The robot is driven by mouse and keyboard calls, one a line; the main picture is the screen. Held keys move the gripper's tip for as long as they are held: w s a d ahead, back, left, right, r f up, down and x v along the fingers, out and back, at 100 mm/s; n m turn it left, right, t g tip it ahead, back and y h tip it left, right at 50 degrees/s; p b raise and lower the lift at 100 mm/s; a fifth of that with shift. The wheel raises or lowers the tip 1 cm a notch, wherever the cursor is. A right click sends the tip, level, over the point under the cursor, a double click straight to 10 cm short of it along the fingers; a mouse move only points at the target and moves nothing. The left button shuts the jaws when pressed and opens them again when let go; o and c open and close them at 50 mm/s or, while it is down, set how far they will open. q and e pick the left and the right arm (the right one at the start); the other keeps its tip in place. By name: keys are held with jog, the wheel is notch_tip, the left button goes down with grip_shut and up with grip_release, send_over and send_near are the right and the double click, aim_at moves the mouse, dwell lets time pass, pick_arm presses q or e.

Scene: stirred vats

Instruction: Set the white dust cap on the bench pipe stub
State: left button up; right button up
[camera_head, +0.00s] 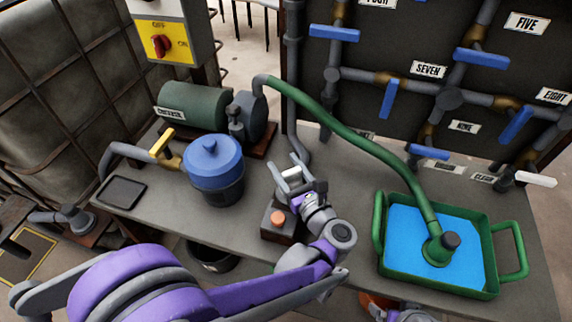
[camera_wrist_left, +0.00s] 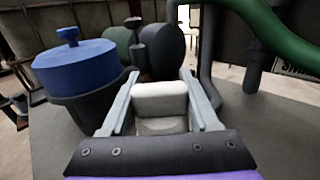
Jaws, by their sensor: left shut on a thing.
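My left gripper (camera_head: 291,172) is shut on the white dust cap (camera_head: 291,175) and holds it above the middle of the bench. In the left wrist view the white cap (camera_wrist_left: 160,95) sits between the two grey fingers of the left gripper (camera_wrist_left: 162,98). A grey pipe (camera_head: 298,150) bends down to the bench just behind the gripper; I cannot tell whether it is the bench pipe stub. The cap is apart from any pipe I can see. A grey and purple part of mine, likely the right gripper (camera_head: 405,314), is cut off at the bottom edge.
A blue-lidded dark pot (camera_head: 214,170) stands left of the gripper, before a green motor (camera_head: 193,106). A small box with an orange button (camera_head: 277,220) is near the wrist. A green tray (camera_head: 384,262) of blue liquid with a green hose (camera_head: 350,137) is at right. Pipes with blue handles stand behind.

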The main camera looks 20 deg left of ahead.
pick_arm(q)
jog(key=shift+f+b, duration=0.3)
jog(key=shift+f, duration=0.25)
jog(key=o, duration=1.1)
jog(key=shift+c, duration=0.2)
jog(key=v, duration=1.1)
jog(key=shift+p, duration=0.35)
jog(key=shift+d, duration=0.1)
